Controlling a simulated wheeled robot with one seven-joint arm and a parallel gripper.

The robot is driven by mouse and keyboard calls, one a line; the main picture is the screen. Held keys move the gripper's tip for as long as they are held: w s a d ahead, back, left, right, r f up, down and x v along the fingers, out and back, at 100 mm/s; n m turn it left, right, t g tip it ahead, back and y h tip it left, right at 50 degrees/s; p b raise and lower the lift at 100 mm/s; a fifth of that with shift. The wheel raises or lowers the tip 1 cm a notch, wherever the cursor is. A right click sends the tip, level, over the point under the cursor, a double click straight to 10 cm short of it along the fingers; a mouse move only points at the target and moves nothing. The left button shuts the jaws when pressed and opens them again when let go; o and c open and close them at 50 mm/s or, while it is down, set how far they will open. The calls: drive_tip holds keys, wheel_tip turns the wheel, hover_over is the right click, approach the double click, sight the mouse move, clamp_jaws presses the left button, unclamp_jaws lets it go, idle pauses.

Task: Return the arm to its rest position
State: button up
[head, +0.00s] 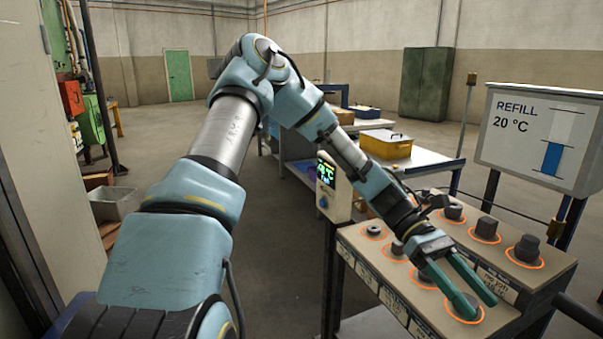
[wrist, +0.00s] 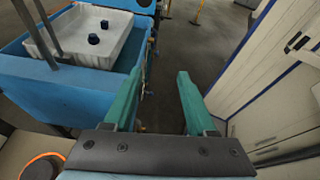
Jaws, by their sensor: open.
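My arm (head: 222,135) reaches up from the lower left, bends at a high elbow and slopes down to the right. My gripper (head: 480,308) has green fingers, spread apart with nothing between them. In the head view it hangs over the front right of a stepped rack (head: 373,262) with orange-ringed spots. One finger overlaps a ringed spot, and I cannot tell the height between them. In the wrist view my gripper (wrist: 158,78) is also open and empty, with the floor showing between the fingers.
Dark billets (head: 486,227) stand on the rack. A REFILL 20 °C sign (head: 540,140) stands behind it at right. A yellow box (head: 386,143) sits on a table behind. In the wrist view, a blue tank (wrist: 75,95) holds a white tray with two dark pieces; a pale cabinet (wrist: 265,85) is at right.

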drive_tip(key=w+a+f+m+t+y, duration=0.1)
drive_tip(key=w+a+f+t, duration=0.3)
drive_tip(key=a, duration=0.4)
drive_tip(key=w+a+f+m+t+y, duration=0.1)
drive_tip(key=w+a+f+m+t, duration=0.1)
drive_tip(key=w+a+t, duration=0.5)
drive_tip(key=w+a+r+m+t+y, duration=0.1)
drive_tip(key=w+a+r+t, duration=0.1)
drive_tip(key=a, duration=0.9)
drive_tip(key=w+a+r+m+t+y, duration=0.1)
drive_tip(key=w+a+r+m+t, duration=0.1)
drive_tip(key=a, duration=0.8)
wheel_tip(320, 180, up, 2)
drive_tip(key=shift+w+a+r, duration=0.2)
drive_tip(key=shift+w+a, duration=0.15)
drive_tip(key=shift+w, duration=0.15)
